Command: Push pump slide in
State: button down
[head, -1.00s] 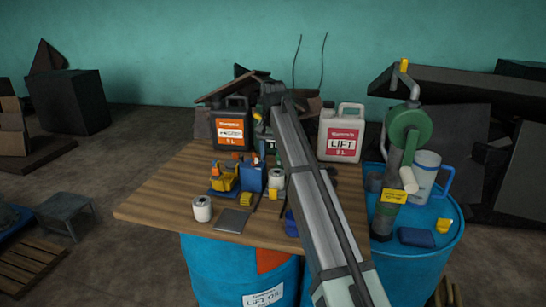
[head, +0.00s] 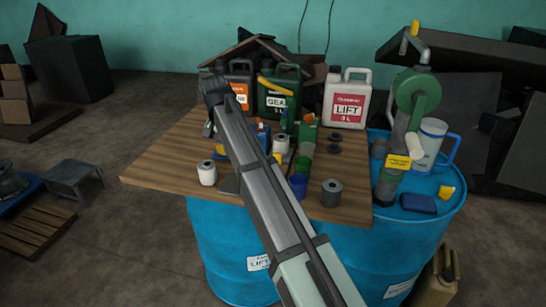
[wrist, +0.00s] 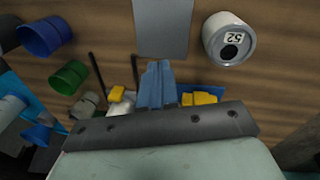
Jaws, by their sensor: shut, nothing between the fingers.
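A pump with a green round housing (head: 417,92), a bent grey pipe and a white handle stands on the blue drum at the right. It carries a yellow label (head: 398,162). I cannot tell which part is its slide. My gripper (head: 208,128) is shut and empty at the left of the wooden table, near the black can, well apart from the pump. It is small and partly hidden in the head view. In the wrist view, a ribbed blue-grey shape stands beyond the dark bolted bar; I cannot tell whether it is my fingers or a thing on the table.
The table (head: 155,168) is crowded. A black can (head: 240,75), a green can (head: 280,95) and a white LIFT can (head: 347,98) stand at the back. A white roll-shaped can (head: 207,172), a grey one (head: 331,192) and blue cups (wrist: 45,36) stand nearer. The table's front left is clear.

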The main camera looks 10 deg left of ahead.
aim_at(278, 149)
jog(key=w+d+m+t+h, duration=0.1)
jog(key=d+m+t+h, duration=0.35)
jog(key=m, duration=1.45)
jog(key=shift+t+y, duration=0.35)
jog(key=shift+y, duration=0.3)
jog(key=x, duration=0.3)
jog(key=d+x, duration=0.1)
jog(key=x, duration=0.3)
jog(key=d+r+x, duration=0.1)
jog(key=x, duration=0.3)
jog(key=shift+d+f, duration=0.1)
jog(key=shift+d, duration=0.15)
jog(key=w, duration=0.2)
jog(key=shift+w+a, duration=0.15)
jog(key=shift+w, duration=0.8)
jog(key=shift+w, duration=0.1)
jog(key=w, duration=0.5)
jog(key=shift+w+r, duration=0.1)
jog(key=shift+r, duration=0.15)
